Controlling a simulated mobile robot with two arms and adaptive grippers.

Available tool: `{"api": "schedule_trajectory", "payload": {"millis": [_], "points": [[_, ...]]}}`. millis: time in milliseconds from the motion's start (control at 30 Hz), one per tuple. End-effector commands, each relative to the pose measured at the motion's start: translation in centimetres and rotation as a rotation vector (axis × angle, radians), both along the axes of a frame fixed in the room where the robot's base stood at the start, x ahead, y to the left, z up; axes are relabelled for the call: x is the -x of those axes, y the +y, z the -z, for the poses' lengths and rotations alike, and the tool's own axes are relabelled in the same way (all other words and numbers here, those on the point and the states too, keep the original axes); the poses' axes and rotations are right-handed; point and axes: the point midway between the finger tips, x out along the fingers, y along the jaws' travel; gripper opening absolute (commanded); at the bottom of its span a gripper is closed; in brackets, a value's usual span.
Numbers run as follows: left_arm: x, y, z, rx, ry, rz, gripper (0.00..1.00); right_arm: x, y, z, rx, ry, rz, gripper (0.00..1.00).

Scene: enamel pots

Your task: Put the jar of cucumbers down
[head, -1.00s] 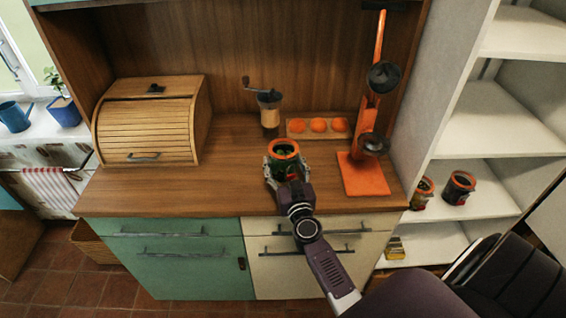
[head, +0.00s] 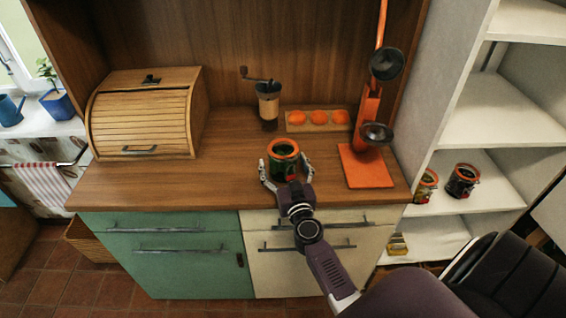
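The jar of cucumbers (head: 284,166), dark green with an orange-red rim, stands upright on the wooden counter (head: 225,160) near its front edge. My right gripper (head: 286,168) comes in from the lower right. Its fingers are spread on both sides of the jar, with a gap visible at least on the left side. The lower front of the jar is partly hidden by the gripper's wrist. My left gripper is not in view.
An orange juicer press (head: 366,165) stands right of the jar. Behind are a tray with oranges (head: 319,118) and a coffee grinder (head: 268,105). A wooden bread box (head: 145,115) is at left. More jars (head: 462,182) stand on the white shelf. The counter left of the jar is clear.

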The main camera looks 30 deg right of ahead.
Motion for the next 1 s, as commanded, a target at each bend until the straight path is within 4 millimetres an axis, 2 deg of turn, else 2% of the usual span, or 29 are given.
{"api": "schedule_trajectory", "payload": {"millis": [267,367,800,1000], "points": [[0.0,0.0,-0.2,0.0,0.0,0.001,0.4,0.0,0.0,-0.2,-0.001,0.0,0.0,0.8],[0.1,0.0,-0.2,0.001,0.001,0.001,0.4,0.7,0.3,-0.1,-0.001,0.002,0.0,0.8],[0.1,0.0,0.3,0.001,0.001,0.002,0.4,8.5,3.1,0.0,0.0,0.001,0.0,0.8],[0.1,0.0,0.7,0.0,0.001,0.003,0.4,10.7,4.0,0.0,0.0,0.001,0.0,0.8]]}}
